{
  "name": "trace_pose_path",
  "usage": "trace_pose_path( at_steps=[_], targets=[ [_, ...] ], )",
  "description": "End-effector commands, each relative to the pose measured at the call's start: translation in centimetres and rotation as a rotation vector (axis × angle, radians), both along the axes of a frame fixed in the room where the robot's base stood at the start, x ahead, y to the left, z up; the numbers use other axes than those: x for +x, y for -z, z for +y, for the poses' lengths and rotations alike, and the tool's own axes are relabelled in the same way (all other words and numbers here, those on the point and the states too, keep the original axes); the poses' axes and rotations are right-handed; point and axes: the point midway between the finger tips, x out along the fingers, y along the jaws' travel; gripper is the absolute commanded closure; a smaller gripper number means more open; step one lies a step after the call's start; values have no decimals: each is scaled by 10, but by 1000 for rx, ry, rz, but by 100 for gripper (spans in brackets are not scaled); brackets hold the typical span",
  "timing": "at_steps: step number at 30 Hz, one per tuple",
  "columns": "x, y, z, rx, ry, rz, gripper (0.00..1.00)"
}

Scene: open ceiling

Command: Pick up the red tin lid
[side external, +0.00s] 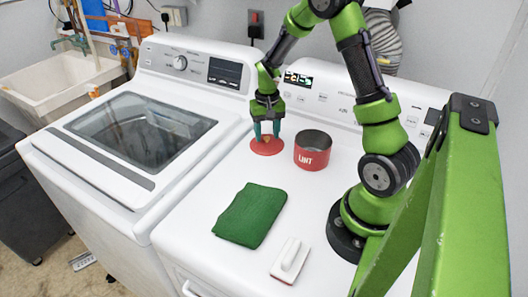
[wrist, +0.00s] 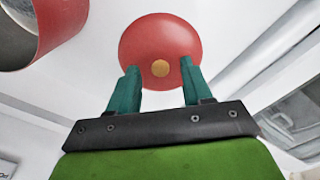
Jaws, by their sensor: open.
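The red tin lid (side external: 267,146) is a round red disc with a small tan knob. It lies on the white top of the right-hand machine, near its left edge and the control panel. In the wrist view the lid (wrist: 160,45) is straight ahead, and its knob (wrist: 160,68) shows between the fingers. My gripper (side external: 267,134) points down just over the lid. In the wrist view its two teal fingertips (wrist: 160,72) are apart, one on each side of the knob. I cannot tell whether they touch the lid.
A red open tin (side external: 312,152) stands just right of the lid; its side also shows in the wrist view (wrist: 60,25). A folded green cloth (side external: 249,215) and a white handled object (side external: 290,260) lie nearer the front. The left-hand washer (side external: 200,85) adjoins on the left.

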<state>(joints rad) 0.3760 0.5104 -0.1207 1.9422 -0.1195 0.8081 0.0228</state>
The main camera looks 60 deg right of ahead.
Motion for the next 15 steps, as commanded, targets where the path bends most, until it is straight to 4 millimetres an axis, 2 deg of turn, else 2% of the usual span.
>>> trace_pose_path(
  at_steps=[3,10,15],
  targets=[
    [0,8,0,1,2,-1,50],
    [0,9,0,0,1,-1,52],
    [0,8,0,0,1,-1,78]
  ],
)
